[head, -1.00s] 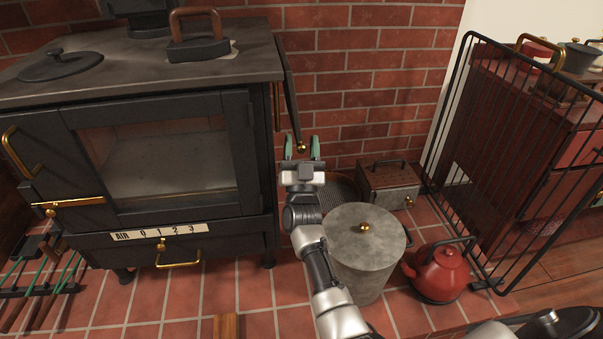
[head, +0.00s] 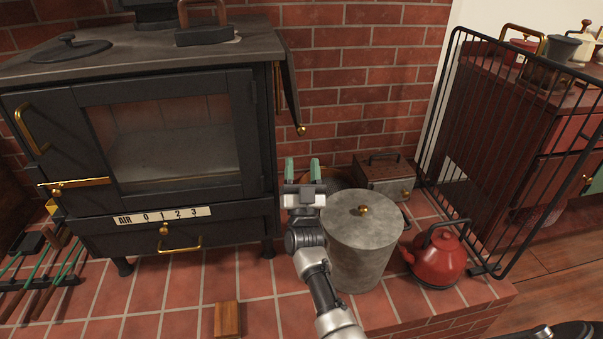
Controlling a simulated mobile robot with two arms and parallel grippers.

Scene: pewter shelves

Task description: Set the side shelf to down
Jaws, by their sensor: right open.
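The side shelf (head: 290,78) is a dark narrow panel at the right edge of the black stove (head: 180,150). It hangs steeply down from the stove top's edge, with a brass knob (head: 301,130) at its low end. My right gripper (head: 303,168) has its two green-tipped fingers apart with nothing between them. It shows just below the knob in the picture, clear of the shelf and knob. My left gripper is not in view.
A grey lidded bin (head: 362,245) stands close to the right of my right arm. A red kettle (head: 438,257), a small metal box (head: 385,178) and a black wire guard (head: 490,150) are further right. A wooden block (head: 228,320) lies on the tiles.

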